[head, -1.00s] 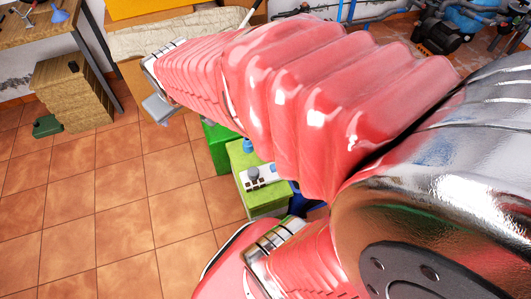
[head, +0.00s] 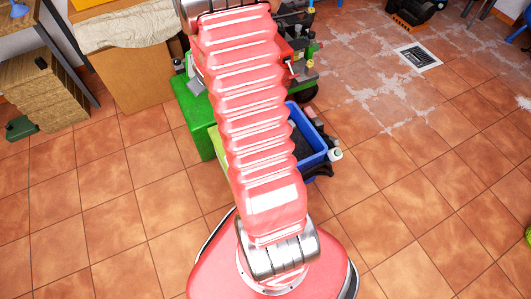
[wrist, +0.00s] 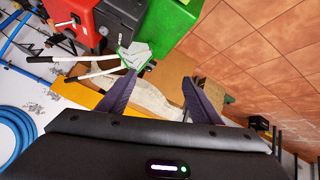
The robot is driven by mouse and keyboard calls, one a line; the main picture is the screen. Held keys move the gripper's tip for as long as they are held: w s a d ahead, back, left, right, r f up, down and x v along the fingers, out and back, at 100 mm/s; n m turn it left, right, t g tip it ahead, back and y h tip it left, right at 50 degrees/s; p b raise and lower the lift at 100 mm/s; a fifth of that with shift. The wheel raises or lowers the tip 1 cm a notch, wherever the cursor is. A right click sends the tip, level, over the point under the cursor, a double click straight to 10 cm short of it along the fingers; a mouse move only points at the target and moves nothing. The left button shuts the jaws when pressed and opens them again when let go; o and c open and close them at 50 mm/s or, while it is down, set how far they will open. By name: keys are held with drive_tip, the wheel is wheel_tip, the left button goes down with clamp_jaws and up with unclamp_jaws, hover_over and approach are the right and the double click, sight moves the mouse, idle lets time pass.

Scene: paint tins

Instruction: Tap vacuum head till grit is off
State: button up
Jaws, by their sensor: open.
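I cannot pick out a vacuum head or any grit on it in either current view. My gripper (wrist: 160,77) shows in the wrist view as two dark fingers, spread apart with nothing between them. A blue crate (head: 317,160) with dark contents, too unclear to name, stands on the floor right of my arm.
A green box (head: 195,120) stands left of my arm. A cloth-covered bench (head: 125,28) and a wooden drawer unit (head: 48,92) are at the back left. A floor grate (head: 418,56) lies at the upper right. Tiled floor is free on both sides. A blue hose (wrist: 15,138) shows in the wrist view.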

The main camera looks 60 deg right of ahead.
drive_tip(key=s+d+f+t, duration=0.1)
drive_tip(key=s+d+f, duration=0.25)
drive_tip(key=f, duration=0.35)
drive_tip(key=s+d+f+m, duration=0.1)
drive_tip(key=s+d+f, duration=0.1)
drive_tip(key=d+f, duration=0.35)
drive_tip(key=s+d+f+t, duration=0.1)
drive_tip(key=s+d+f, duration=0.15)
drive_tip(key=f, duration=0.65)
drive_tip(key=s+a+f+m+t+h, duration=0.1)
drive_tip(key=s+a+f, duration=0.2)
drive_tip(key=s+f, duration=0.4)
drive_tip(key=s+a+f+m+t+h, duration=0.1)
drive_tip(key=s+a+f+m, duration=0.1)
drive_tip(key=s+f, duration=0.5)
wheel_tip(320, 180, down, 2)
drive_tip(key=shift+a+f+m+h, duration=0.2)
drive_tip(key=shift+a+m+h, duration=0.1)
drive_tip(key=shift+a, duration=0.1)
drive_tip(key=x, duration=1.3)
drive_tip(key=shift+w+d+f, duration=0.15)
drive_tip(key=shift+w+f, duration=0.05)
drive_tip(key=shift+w, duration=0.05)
drive_tip(key=shift+c, duration=0.2)
